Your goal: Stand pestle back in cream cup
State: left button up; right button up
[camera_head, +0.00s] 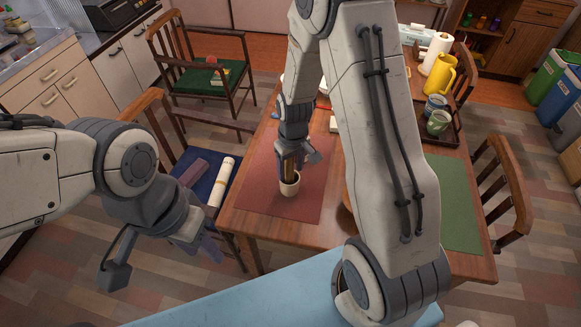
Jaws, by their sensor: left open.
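The cream cup (290,187) stands upright on the red-brown placemat (253,190) on the wooden table. The brown pestle (290,168) is upright with its lower end in or over the cup's mouth; the rim hides the end. My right gripper (291,163) points down right above the cup, with its fingers around the pestle. Whether they press on it is too small to tell. My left gripper (206,210) is open and empty, left of the table near the blue chair seat, well apart from the cup.
A cream rolled object (221,181) lies on the blue chair seat (203,172). A green placemat (452,200) lies at right. My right arm hides the table's middle.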

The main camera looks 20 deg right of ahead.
aim_at(292, 172)
jog(key=shift+r, duration=0.15)
jog(key=shift+r, duration=0.25)
notch_tip(292, 172, up, 11)
jog(key=s+a+r+n, duration=0.1)
jog(key=s+a+r, duration=0.1)
jog(key=s+a, duration=0.2)
jog(key=s+a+r+n+p, duration=0.1)
jog(key=s+a, duration=0.4)
jog(key=s, duration=0.6)
jog(key=s+a+r+n, duration=0.2)
jog(key=s+a+r, duration=0.3)
jog(key=s, duration=0.3)
jog(key=shift+n+g+y, duration=0.4)
